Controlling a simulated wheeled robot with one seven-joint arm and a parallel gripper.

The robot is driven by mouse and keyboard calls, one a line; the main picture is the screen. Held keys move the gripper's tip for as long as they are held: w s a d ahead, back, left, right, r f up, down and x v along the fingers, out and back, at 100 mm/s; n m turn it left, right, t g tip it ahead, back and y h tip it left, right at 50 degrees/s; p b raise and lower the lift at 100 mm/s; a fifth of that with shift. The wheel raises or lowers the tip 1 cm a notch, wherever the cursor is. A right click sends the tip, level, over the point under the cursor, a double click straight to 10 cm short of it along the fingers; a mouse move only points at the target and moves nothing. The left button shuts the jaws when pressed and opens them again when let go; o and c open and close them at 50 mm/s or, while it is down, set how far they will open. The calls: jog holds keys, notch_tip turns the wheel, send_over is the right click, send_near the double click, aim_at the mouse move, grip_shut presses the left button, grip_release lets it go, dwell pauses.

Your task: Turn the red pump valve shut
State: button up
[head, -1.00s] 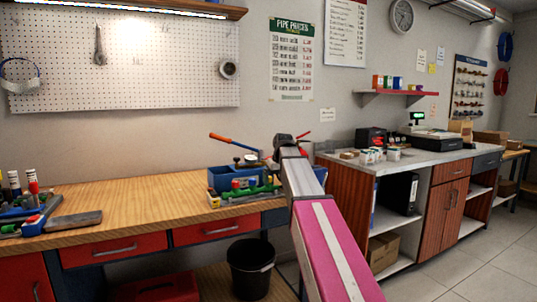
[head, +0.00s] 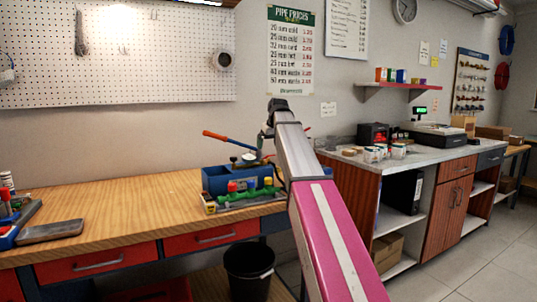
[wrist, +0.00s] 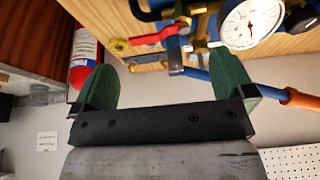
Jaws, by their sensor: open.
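The blue pump (head: 228,178) stands on the wooden bench, its long lever with an orange-red grip (head: 213,135) sticking up to the left. In the wrist view, a red lever handle (wrist: 155,37) shows beside blue and brass fittings, near a round white gauge (wrist: 251,23); it looks like the pump valve. My gripper (wrist: 168,82) has two green fingers, spread wide with nothing between them. The red handle lies beyond the fingers, between them in the picture, apparently not touched. In the head view my arm's end is above and beside the pump, and the fingers cannot be made out.
A green rack (head: 245,197) with coloured caps sits in front of the pump. The pump's blue lever rod (wrist: 230,77) crosses behind my right finger in the wrist view. A red extinguisher (wrist: 85,55) shows at left there. A black bin (head: 249,268) stands below the bench edge.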

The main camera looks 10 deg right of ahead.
aim_at(268, 157)
jog(key=shift+x, duration=2.55)
jog(key=c, duration=0.8)
